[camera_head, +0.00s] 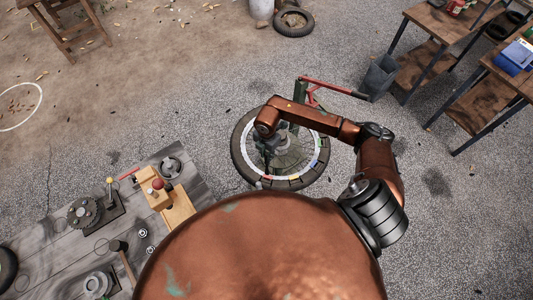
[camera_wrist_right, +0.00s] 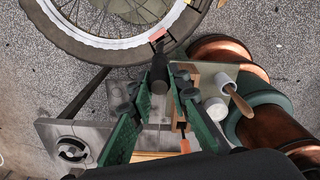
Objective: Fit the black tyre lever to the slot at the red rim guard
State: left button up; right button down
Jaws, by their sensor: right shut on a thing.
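My right gripper (camera_wrist_right: 163,92) is shut on the black tyre lever (camera_wrist_right: 158,72), which shows between the green fingers in the right wrist view. The lever points up the picture toward the red rim guard (camera_wrist_right: 157,34) on the wheel's pale rim, with its end close to the guard. I cannot tell whether they touch, and the slot itself is not clear. In the head view the wheel (camera_head: 239,160) stands in the middle, with my right gripper (camera_head: 270,146) over it; the lever is too small to tell there. My left gripper is not in view.
A grey workbench (camera_head: 60,245) at lower left carries a wooden block (camera_head: 178,207), gears and tools. A red-armed stand (camera_head: 330,86) rises behind the wheel. A grey bin (camera_head: 379,76) and wooden tables (camera_head: 437,22) are at upper right. Gravel floor to the right is clear.

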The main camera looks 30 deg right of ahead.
dwell(0.3)
jog(key=shift+f+b, duration=1.65)
jog(key=shift+f, duration=1)
